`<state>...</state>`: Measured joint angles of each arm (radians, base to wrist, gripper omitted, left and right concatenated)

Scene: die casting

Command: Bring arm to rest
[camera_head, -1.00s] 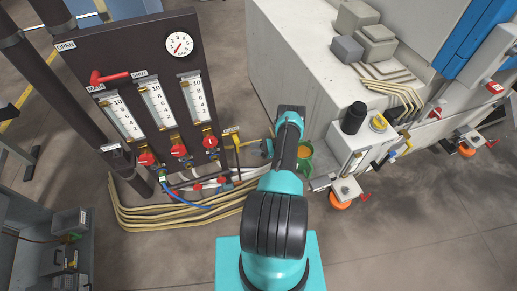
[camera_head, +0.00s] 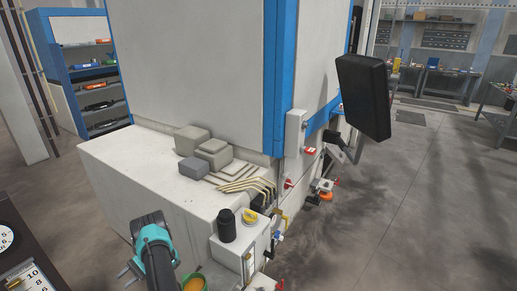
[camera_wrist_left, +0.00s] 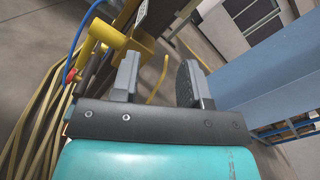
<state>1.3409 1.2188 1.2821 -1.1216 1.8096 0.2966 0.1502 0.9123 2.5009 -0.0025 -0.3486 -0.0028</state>
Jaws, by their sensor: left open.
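My left arm (camera_head: 155,248), teal and black, comes up from the bottom edge of the head view, left of centre. My left gripper (camera_head: 126,270) shows there as small grey parts to the left of the arm, beside the white machine base. In the left wrist view, its two dark grey fingers (camera_wrist_left: 158,78) stand wide apart with nothing between them. No right arm or gripper is in view.
The white machine base (camera_head: 130,180) carries grey blocks (camera_head: 205,150) and a black cap (camera_head: 227,225). The gauge panel (camera_head: 25,250) edges in at the lower left. Yellow pipework (camera_wrist_left: 105,35) is near the gripper. Open floor lies right.

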